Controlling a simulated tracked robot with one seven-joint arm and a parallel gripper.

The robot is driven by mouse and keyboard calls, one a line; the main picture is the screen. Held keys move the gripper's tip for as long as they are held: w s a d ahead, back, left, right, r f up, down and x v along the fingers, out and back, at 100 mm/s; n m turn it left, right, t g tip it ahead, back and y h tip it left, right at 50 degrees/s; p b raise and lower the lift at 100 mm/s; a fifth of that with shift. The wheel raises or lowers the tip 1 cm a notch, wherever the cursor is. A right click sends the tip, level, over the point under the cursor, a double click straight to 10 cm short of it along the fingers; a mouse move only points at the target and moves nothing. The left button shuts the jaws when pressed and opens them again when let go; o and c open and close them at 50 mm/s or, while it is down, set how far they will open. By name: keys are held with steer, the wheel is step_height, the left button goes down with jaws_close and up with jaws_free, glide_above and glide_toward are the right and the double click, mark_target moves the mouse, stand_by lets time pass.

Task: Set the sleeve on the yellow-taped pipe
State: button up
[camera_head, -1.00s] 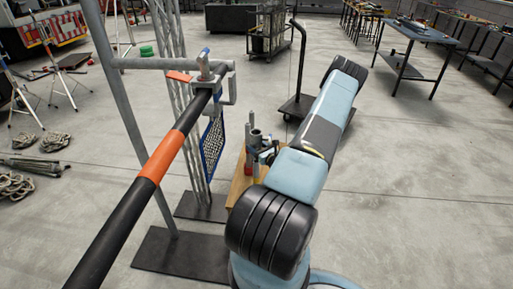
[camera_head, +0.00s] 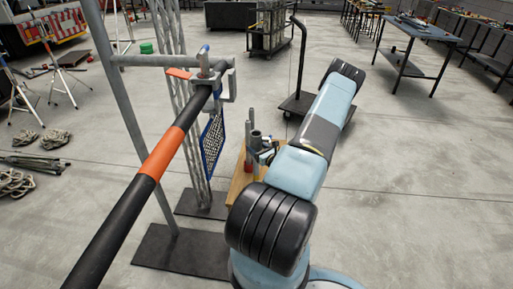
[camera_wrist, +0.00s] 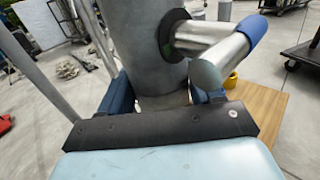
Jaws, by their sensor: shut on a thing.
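My gripper (camera_wrist: 162,100) is shut on a thick grey metal cylinder, which I take to be the sleeve (camera_wrist: 143,45). Its blue fingers show on both sides of the cylinder. A black ring sits on the cylinder's side, and a short grey bar with a blue end stands out there. A yellow band or ring (camera_wrist: 231,80) shows behind the bar, low over the wooden board; whether it is the pipe's tape I cannot tell. In the head view, grey pipes (camera_head: 254,137) stand on the wooden board (camera_head: 238,187), partly behind my arm. My gripper is not clear there.
A long black pipe with an orange band (camera_head: 160,155) runs across the left, held by a grey frame (camera_head: 130,120) on dark base plates. A blue-edged mesh panel (camera_head: 212,142) hangs near the board. A dark trolley (camera_head: 300,104) stands behind.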

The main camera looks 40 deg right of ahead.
steer(key=shift+s+f, duration=0.1)
steer(key=shift+f, duration=0.9)
stand_by(0.4)
steer(key=shift+f, duration=1.9)
steer(key=shift+f, duration=0.6)
steer(key=o, duration=1.6)
steer(key=shift+s, duration=0.1)
steer(key=s+a, duration=0.1)
steer(key=s, duration=1.2)
steer(key=shift+s, duration=0.35)
